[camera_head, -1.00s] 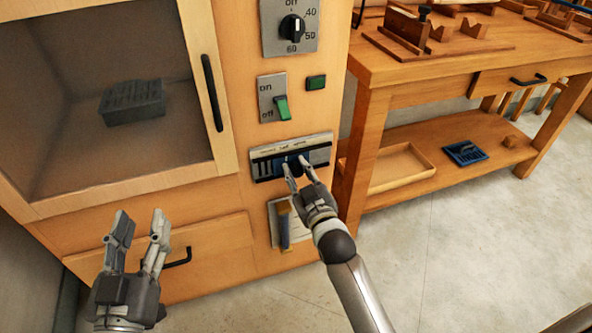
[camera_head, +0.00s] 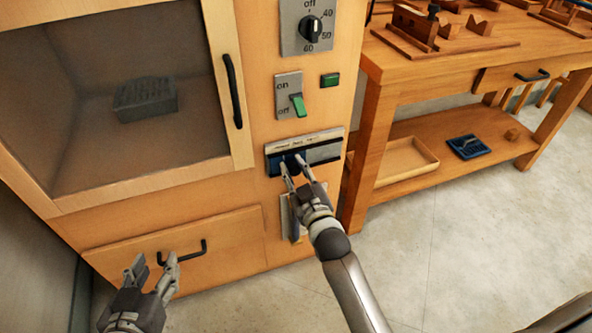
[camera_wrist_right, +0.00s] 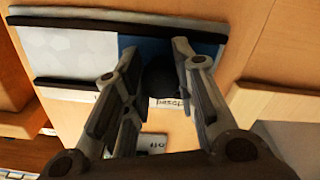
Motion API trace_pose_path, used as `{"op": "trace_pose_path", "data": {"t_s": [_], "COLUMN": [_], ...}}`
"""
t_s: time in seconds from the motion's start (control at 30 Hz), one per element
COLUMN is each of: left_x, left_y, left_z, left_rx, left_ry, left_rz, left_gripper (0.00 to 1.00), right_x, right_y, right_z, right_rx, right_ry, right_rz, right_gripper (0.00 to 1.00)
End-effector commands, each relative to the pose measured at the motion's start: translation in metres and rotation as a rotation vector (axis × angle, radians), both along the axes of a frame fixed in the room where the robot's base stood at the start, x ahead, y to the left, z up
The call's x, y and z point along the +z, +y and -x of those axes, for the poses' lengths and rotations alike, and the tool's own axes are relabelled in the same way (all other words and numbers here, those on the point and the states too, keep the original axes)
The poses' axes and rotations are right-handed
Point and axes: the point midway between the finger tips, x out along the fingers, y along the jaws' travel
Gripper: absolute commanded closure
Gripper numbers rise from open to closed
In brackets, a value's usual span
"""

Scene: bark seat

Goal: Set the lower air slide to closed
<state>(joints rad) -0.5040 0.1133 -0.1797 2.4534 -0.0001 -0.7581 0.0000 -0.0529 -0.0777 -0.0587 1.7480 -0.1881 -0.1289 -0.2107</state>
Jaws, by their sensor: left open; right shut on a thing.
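The lower air slide (camera_head: 285,163) is a blue plate in a dark-railed panel (camera_head: 325,151) on the front of the wooden cabinet. The blue plate sits at the panel's left end, and the panel's right part shows bare grey. My right gripper (camera_head: 290,166) is shut on the slide's dark round knob (camera_wrist_right: 162,76). In the right wrist view, the blue plate (camera_wrist_right: 143,48) is behind the knob. A small white label, partly hidden by the fingers, shows below the knob. My left gripper (camera_head: 153,262) is open and empty in front of the drawer.
A green-tipped on/off switch (camera_head: 297,104), a green button (camera_head: 330,80) and a dial (camera_head: 311,29) are above the panel. A drawer handle (camera_head: 182,252) is beside my left gripper. A workbench (camera_head: 375,110) stands at right.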

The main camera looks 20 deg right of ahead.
Motion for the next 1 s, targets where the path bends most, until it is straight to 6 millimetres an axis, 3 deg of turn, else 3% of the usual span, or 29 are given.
{"op": "trace_pose_path", "data": {"t_s": [0.03,0.2,0.6,0.77,1.0], "left_x": [0.0,0.0,0.001,0.001,0.001], "left_y": [0.0,0.0,0.0,0.0,0.0], "left_z": [0.0,0.0,0.0,0.0,0.0], "left_rx": [0.0,0.0,0.0,0.0,0.0], "left_ry": [0.0,-0.001,-0.004,-0.004,-0.003], "left_rz": [0.0,0.0,0.001,0.001,0.001], "left_gripper": [0.56,0.56,0.56,0.56,0.56], "right_x": [-0.001,-0.001,-0.001,-0.002,-0.002], "right_y": [0.005,0.005,0.003,0.002,0.001], "right_z": [0.001,0.001,0.004,0.023,0.066], "right_rx": [0.008,0.007,0.005,0.004,0.006], "right_ry": [0.002,0.0,0.002,0.003,0.003], "right_rz": [-0.004,-0.004,-0.002,-0.002,-0.003], "right_gripper": [0.73,0.51,0.51,0.51,0.51]}}
